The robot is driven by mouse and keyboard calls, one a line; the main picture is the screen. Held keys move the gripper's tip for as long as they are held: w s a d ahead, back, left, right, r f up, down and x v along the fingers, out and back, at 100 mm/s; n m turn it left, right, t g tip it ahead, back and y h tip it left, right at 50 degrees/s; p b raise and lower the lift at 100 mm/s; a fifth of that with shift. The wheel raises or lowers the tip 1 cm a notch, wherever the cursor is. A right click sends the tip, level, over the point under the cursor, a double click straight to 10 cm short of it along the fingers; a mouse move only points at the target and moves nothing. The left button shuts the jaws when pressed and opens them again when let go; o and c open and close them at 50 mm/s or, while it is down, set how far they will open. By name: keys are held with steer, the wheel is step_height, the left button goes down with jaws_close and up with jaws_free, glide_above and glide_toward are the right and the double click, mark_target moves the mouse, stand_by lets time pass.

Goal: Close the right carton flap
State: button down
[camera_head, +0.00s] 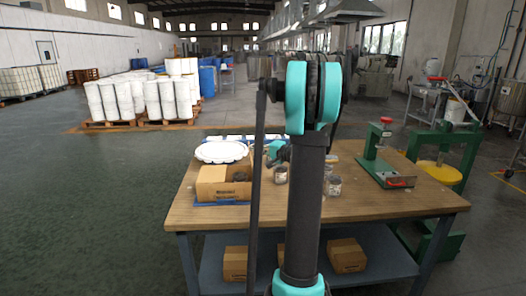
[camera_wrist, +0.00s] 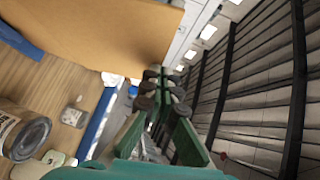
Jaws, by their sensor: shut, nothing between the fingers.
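An open brown carton (camera_head: 224,190) stands on the left part of the wooden table, with something dark inside. My arm partly covers the area at its right, so the right flap is not clear in the head view. In the wrist view a large tan cardboard panel (camera_wrist: 105,32) fills the upper left; I cannot tell whether it is the right flap or a carton wall. My gripper (camera_wrist: 163,88) has green fingers with dark pads, held together and empty, just beside the panel's lower right edge. Contact is not clear. It shows small beside the carton in the head view (camera_head: 277,152).
A white scalloped dish (camera_head: 221,151) is at the carton's back edge. Small jars (camera_head: 333,186) stand right of the carton on the table (camera_head: 400,203); a large can (camera_wrist: 22,132) shows in the wrist view. A green press (camera_head: 384,160) stands at the right. More cartons (camera_head: 346,256) lie on the lower shelf.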

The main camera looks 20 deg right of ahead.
steer(key=w+a+f+n+g+h, duration=0.1)
steer(key=a+f+n+g+h, duration=0.1)
steer(key=a, duration=0.4)
steer(key=w+a+f+n+g+h, duration=0.2)
steer(key=a+f+n+g+h, duration=0.1)
steer(key=a+f+h, duration=0.3)
steer(key=shift+w+a+n, duration=0.15)
steer(key=shift+w+n, duration=0.15)
steer(key=shift+n, duration=0.4)
steer(key=shift+r, duration=0.1)
stand_by(0.3)
steer(key=s+a+r, duration=0.2)
steer(key=s+r, duration=0.5)
steer(key=r, duration=0.5)
steer(key=s+f+n+g, duration=0.1)
steer(key=s+f, duration=0.7)
steer(key=s, duration=0.4)
steer(key=s+f+n+g, duration=0.2)
steer(key=s+f, duration=0.6)
steer(key=s, duration=0.4)
steer(key=s+f+n+g, duration=0.1)
steer(key=s+f+g, duration=0.1)
steer(key=s+f, duration=0.5)
steer(key=s+a, duration=0.1)
steer(key=s, duration=0.4)
steer(key=shift+s+f, duration=0.25)
steer(key=shift+f, duration=0.15)
